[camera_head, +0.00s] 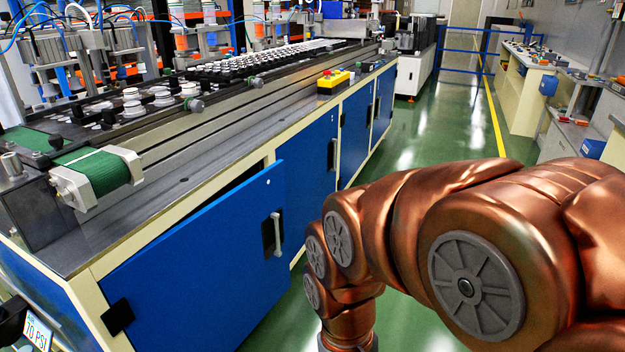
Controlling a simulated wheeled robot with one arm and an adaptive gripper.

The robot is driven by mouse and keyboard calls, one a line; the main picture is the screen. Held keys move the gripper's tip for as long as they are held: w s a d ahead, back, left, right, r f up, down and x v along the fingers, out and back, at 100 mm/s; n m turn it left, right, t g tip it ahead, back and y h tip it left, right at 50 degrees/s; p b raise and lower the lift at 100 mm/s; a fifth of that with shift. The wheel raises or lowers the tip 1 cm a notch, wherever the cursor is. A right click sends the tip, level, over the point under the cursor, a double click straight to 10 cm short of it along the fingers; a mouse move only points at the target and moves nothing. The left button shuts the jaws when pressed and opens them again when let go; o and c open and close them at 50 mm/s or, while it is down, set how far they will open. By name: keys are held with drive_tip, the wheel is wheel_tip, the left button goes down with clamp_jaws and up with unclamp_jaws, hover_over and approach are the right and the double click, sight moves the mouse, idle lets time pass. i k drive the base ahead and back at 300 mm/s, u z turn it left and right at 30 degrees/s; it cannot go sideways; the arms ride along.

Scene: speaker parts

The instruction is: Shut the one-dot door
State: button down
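The one-dot door (200,265) is the nearest blue cabinet door, with one small white dot near its upper right corner. It stands ajar, swung out from the cream cabinet frame, with a dark gap along its top edge. Its grey handle (278,234) sits in a black recess near the right edge. A black hinge (118,317) shows at its lower left. My copper arm reaches in from the right and bends down past the bottom edge, to the right of the door. My gripper is out of view.
Other blue doors (308,160) farther along the bench look closed. The bench top (185,180) overhangs the cabinet and carries a conveyor (98,172) and speaker parts. A yellow box with a red button (333,80) sits on its edge. The green aisle floor (445,115) is clear.

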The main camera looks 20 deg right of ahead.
sight(204, 284)
drive_tip(key=z, duration=0.1)
drive_tip(key=i, duration=0.95)
drive_tip(key=u, duration=0.4)
